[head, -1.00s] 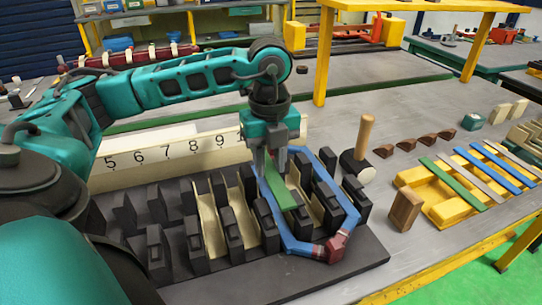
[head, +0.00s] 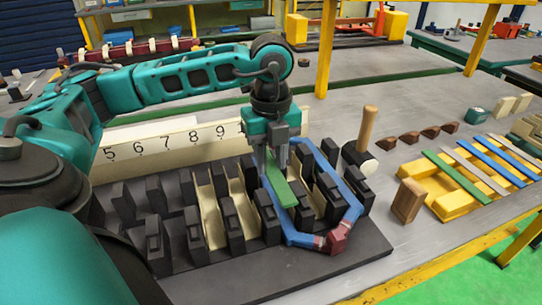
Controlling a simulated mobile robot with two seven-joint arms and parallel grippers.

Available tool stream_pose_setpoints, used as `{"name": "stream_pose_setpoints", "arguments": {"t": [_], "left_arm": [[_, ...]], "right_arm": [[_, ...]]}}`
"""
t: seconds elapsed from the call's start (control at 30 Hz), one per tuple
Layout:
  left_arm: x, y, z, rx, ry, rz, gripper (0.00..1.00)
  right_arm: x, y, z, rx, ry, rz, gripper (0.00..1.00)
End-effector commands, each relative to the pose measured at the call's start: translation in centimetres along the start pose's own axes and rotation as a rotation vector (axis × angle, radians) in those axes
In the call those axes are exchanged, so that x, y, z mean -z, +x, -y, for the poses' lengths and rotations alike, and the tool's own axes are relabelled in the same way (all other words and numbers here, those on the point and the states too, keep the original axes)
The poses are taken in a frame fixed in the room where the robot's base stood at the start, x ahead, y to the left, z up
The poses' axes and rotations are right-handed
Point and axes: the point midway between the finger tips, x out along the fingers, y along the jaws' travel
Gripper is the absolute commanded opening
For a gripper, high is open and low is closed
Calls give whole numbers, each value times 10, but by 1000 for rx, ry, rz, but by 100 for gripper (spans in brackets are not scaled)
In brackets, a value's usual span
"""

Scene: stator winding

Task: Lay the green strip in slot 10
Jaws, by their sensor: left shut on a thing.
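My left gripper (head: 277,160) is shut on a green strip (head: 279,190) and holds it above the dark slotted block (head: 300,258). The strip slopes from the jaws toward the front of the block, over slots at the right part, beside the blue coil (head: 348,217). I cannot tell whether the strip touches the block. A numbered white board (head: 165,146) behind the block shows 5, 6, 7, 8 and 9; the place of the 10 is hidden by the gripper. Cream liners (head: 211,217) sit in some slots. My right gripper is not in view.
A mallet (head: 361,150) stands just behind the block's right end. A wooden block (head: 408,201) and a yellow rack (head: 455,201) with another green strip (head: 457,177), blue and grey strips lie to the right. Brown wedges (head: 408,139) lie behind them.

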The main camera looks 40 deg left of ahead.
Motion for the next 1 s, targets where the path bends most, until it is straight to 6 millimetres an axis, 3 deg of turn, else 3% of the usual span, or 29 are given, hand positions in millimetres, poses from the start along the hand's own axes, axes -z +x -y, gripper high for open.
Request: {"name": "stream_pose_setpoints", "arguments": {"t": [1.0], "left_arm": [[0,30,0,0,0,0,0]], "right_arm": [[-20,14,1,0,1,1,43]]}}
